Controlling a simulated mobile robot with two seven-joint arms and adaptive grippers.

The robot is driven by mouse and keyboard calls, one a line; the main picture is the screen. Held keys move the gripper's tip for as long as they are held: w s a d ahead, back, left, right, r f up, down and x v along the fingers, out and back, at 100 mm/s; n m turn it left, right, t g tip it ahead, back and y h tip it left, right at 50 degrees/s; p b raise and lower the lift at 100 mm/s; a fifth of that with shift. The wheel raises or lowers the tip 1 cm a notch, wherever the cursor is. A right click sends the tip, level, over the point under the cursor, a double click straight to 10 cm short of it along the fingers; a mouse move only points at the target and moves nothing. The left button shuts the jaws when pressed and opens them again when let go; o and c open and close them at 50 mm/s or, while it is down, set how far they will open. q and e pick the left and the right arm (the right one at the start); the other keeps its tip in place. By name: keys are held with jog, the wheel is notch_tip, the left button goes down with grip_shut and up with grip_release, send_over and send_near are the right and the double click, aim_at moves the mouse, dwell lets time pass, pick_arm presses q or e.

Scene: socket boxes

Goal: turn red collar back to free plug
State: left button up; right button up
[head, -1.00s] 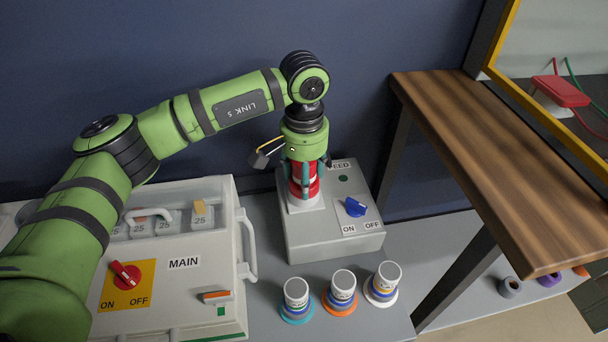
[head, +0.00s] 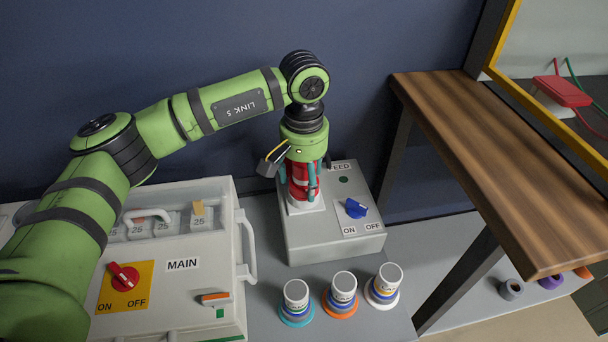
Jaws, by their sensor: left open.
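A red plug with its red collar (head: 303,188) stands upright in the white socket base (head: 305,208) on top of the grey socket box (head: 333,232). My left gripper (head: 302,190) points straight down over the plug, its teal fingers around the red collar. The jaws are open, and whether a finger touches the collar cannot be told. The palm hides the plug's upper end. A blue ON/OFF knob (head: 356,208) and a small green lamp (head: 343,180) are on the same box. My right gripper is not in view.
A MAIN box (head: 183,265) with a red switch (head: 124,277) and a side handle stands at the left. Several banded plugs, one with an orange base (head: 340,308), stand in front of the socket box. A wooden shelf (head: 490,165) rises at the right.

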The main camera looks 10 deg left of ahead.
pick_arm(q)
notch_tip(320, 180, up, 12)
dwell(0.5)
